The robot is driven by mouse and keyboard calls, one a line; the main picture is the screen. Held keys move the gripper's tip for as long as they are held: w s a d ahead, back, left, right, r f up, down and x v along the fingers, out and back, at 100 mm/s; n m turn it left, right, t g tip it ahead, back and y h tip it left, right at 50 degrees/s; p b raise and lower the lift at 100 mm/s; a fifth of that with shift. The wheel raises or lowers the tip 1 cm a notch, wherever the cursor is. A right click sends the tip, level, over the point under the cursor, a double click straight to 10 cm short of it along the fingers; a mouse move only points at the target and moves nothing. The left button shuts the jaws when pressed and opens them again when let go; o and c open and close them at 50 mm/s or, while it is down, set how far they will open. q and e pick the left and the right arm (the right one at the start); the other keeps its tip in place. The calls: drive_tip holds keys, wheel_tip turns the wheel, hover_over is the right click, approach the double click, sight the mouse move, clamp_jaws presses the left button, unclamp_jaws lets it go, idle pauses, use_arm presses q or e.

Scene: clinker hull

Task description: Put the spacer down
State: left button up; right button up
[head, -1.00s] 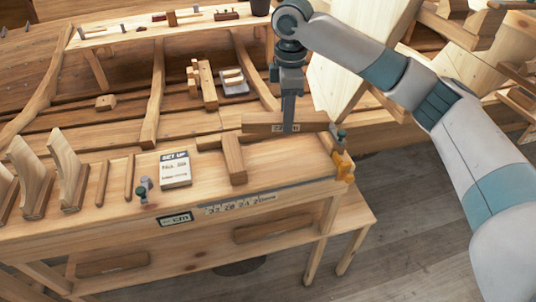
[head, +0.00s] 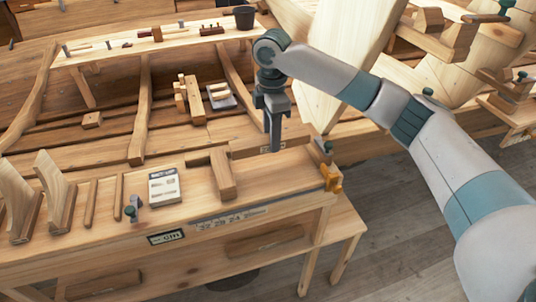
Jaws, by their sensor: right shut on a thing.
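The spacer (head: 297,141) is a long, narrow wooden bar with a small printed label. It is at the far right part of the workbench top (head: 190,208), behind a wooden T-shaped square (head: 224,180). My right gripper (head: 274,149) points straight down and is shut on the spacer near its middle, hiding part of the bar and label. The spacer is close to the bench top; I cannot tell whether it touches. My left gripper is out of view.
A set-up card (head: 164,186) and a small green-knobbed clamp (head: 131,208) are left of the square. An orange clamp (head: 331,178) sits at the bench's right end. The planked hull (head: 110,120) rises behind. Bare bench top lies right of the square.

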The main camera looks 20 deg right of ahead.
wheel_tip(320, 180, down, 2)
drive_tip(key=shift+f+p, duration=0.15)
drive_tip(key=shift+p, duration=0.2)
drive_tip(key=shift+f, duration=0.4)
drive_tip(key=shift+f+p, duration=0.75)
drive_tip(key=shift+f, duration=1.1)
drive_tip(key=o, duration=1.3)
drive_tip(key=shift+f, duration=0.15)
